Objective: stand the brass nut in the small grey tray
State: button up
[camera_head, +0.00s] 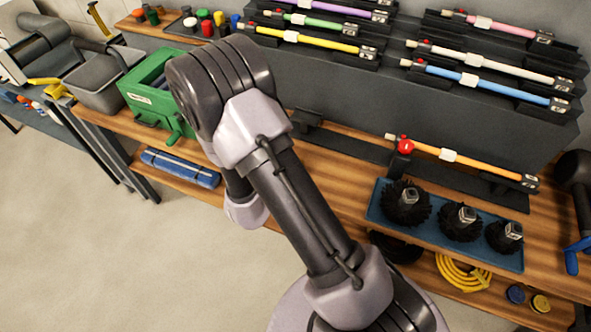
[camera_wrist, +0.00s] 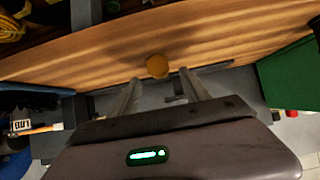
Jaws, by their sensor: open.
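A round brass-coloured piece (camera_wrist: 157,66), which looks like the brass nut, rests on the wooden bench in the wrist view. My gripper (camera_wrist: 156,80) is open and empty. Its two fingers point toward the nut, which shows between and just beyond the fingertips. I cannot tell the height between them. In the head view my arm hides the nut and the gripper. I cannot make out the small grey tray for certain in either view.
A green box (camera_head: 158,92) and a grey bin (camera_head: 100,82) stand at the left. Brushes sit on a blue tray (camera_head: 470,249) at the right. Coloured caps (camera_head: 206,28) stand at the back.

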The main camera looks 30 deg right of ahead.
jog(key=x, duration=0.2)
jog(key=b+x, duration=0.1)
jog(key=x, duration=0.2)
jog(key=shift+w+d+r, duration=0.1)
jog(key=shift+d+r, duration=0.05)
jog(key=shift+r, duration=0.15)
jog(key=shift+c, duration=0.4)
grip_shut()
